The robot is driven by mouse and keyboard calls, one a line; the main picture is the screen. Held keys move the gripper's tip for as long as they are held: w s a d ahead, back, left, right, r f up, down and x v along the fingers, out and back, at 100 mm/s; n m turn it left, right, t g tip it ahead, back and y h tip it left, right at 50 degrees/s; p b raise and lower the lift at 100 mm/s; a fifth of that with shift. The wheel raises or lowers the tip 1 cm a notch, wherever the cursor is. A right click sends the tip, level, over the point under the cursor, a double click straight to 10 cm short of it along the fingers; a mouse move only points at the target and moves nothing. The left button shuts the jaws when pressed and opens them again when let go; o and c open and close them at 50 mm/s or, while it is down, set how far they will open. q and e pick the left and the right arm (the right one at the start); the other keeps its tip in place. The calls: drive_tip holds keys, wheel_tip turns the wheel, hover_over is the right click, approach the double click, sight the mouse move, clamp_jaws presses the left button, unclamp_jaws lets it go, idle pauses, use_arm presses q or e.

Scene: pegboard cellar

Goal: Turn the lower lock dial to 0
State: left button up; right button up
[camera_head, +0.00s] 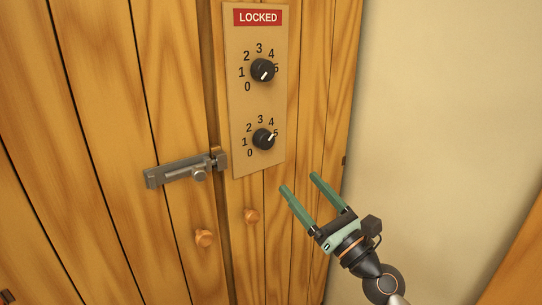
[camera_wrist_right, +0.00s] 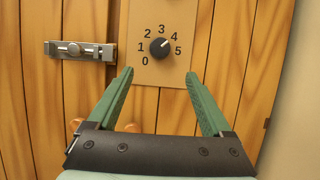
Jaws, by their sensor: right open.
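The lower lock dial (camera_head: 263,138) is a round black knob on a tan panel (camera_head: 244,112), with numbers 0 to 5 around it. Its white mark points up and right, near the 4 in the right wrist view, where the dial (camera_wrist_right: 160,48) shows ahead between the fingers. My right gripper (camera_head: 300,184) has green fingers, spread open and empty, below and right of the lower dial and apart from it. My left gripper is not in view.
An upper dial (camera_head: 262,70) and a red LOCKED sign (camera_head: 258,17) are on the same panel. A metal bolt (camera_head: 180,171) is left of the lower dial. Two wooden knobs (camera_head: 204,238) (camera_head: 251,216) stick out below. A bare wall (camera_head: 440,110) lies to the right.

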sight(268, 143)
drive_tip(key=x, duration=1.1)
drive_tip(key=shift+w+a+r+b, duration=0.15)
drive_tip(key=shift+w+b, duration=0.05)
drive_tip(key=shift+b, duration=0.15)
drive_tip(key=shift+w+a+r, duration=0.2)
drive_tip(key=shift+w+a, duration=0.1)
drive_tip(key=shift+w, duration=0.05)
drive_tip(key=shift+c, duration=0.3)
